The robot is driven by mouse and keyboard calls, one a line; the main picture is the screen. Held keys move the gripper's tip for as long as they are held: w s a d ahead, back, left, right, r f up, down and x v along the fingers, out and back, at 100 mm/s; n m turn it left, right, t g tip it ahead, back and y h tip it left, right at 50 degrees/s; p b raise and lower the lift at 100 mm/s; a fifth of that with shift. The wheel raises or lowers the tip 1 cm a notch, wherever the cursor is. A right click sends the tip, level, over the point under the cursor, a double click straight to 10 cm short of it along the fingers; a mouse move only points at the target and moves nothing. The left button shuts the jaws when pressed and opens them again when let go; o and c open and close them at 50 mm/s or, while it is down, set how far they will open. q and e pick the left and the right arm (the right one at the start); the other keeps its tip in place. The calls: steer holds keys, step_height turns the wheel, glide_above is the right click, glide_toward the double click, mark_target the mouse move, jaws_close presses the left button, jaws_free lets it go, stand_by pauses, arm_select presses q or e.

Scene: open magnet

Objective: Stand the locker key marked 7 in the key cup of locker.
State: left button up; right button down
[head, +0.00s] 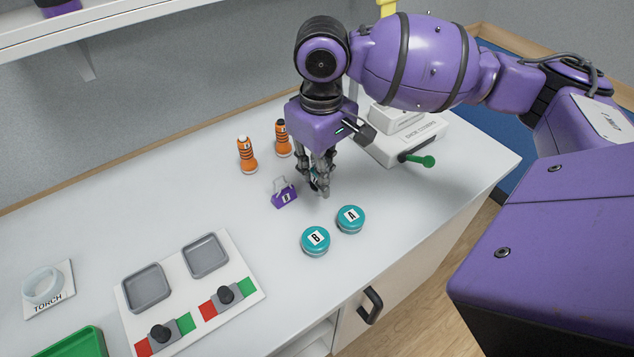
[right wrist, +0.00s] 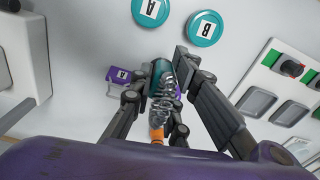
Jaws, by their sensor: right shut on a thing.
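My right gripper (head: 319,186) reaches down to the white worktop near its middle. In the right wrist view it is shut on a teal and silvery thing (right wrist: 163,80), partly hidden by the fingers. I see no 7 on it and cannot tell whether it is the locker key. I cannot make out a key cup or a locker marked as such. A purple block with a loop and a white label (head: 285,195) stands just left of the gripper; it also shows in the right wrist view (right wrist: 118,75). My left gripper is not in view.
Orange torches (head: 248,156) stand behind. Teal tins B (head: 315,241) and A (head: 350,219) lie in front. A white unit with a green handle (head: 416,160) stands right. At left are a switch panel (head: 245,270), a ring on a TORCH plate (head: 42,285) and a green tray (head: 75,345).

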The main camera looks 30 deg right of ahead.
steer(key=w+f, duration=0.1)
steer(key=f, duration=0.1)
steer(key=w+d+f, duration=0.1)
steer(key=w+f, duration=0.1)
steer(key=shift+d, duration=0.1)
steer(key=shift+d+f+b, duration=0.1)
steer(key=shift+f+b, duration=0.25)
steer(key=shift+f, duration=1.15)
steer(key=shift+f, duration=0.15)
steer(key=c, duration=1.7)
jaws_free()
